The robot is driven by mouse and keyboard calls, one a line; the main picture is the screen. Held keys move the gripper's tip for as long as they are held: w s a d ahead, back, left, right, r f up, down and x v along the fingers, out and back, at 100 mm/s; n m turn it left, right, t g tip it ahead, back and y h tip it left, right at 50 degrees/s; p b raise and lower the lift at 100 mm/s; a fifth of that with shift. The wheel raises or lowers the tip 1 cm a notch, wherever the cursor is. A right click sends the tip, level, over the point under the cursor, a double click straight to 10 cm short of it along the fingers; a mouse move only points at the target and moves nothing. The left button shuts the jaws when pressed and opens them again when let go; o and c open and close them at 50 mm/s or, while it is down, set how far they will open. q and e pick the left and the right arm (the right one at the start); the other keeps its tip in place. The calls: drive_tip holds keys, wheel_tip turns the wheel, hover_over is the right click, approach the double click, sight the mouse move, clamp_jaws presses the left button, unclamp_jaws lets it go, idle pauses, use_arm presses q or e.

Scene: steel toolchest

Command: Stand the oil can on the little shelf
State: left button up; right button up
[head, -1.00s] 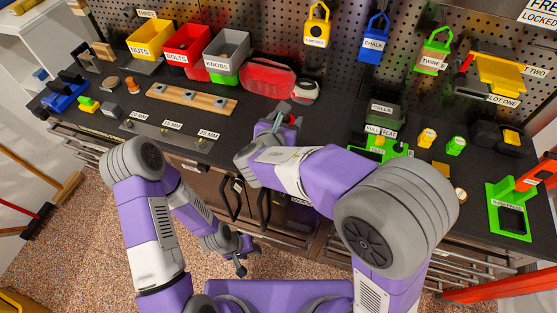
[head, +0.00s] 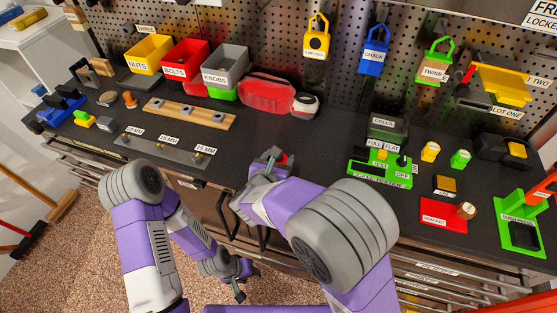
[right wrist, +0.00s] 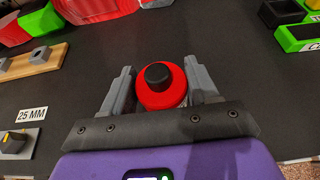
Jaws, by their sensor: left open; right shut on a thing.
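The oil can (right wrist: 162,88), red with a black cap, sits upright between the fingers of my right gripper (right wrist: 162,92), seen from above in the right wrist view. My right gripper (head: 272,158) is shut on it over the front part of the worktop in the head view. There only a bit of red shows; the rest is hidden by the gripper. Whether the can touches the worktop cannot be told. My left gripper (head: 243,282) is open and empty, low in front of the cabinet. I cannot make out a little shelf in these views.
Yellow, red and grey bins (head: 225,66) stand at the back left, with a red pouch (head: 267,93) beside them. A green cell tester (head: 380,172), a red bracket plate (head: 440,215) and small blocks lie on the right. The worktop (head: 315,145) between is clear.

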drive_tip(key=shift+f, duration=0.15)
drive_tip(key=o, duration=1.2)
drive_tip(key=shift+r, duration=0.3)
drive_tip(key=p+v, duration=0.2)
drive_tip(key=v, duration=1)
drive_tip(key=shift+f, duration=0.1)
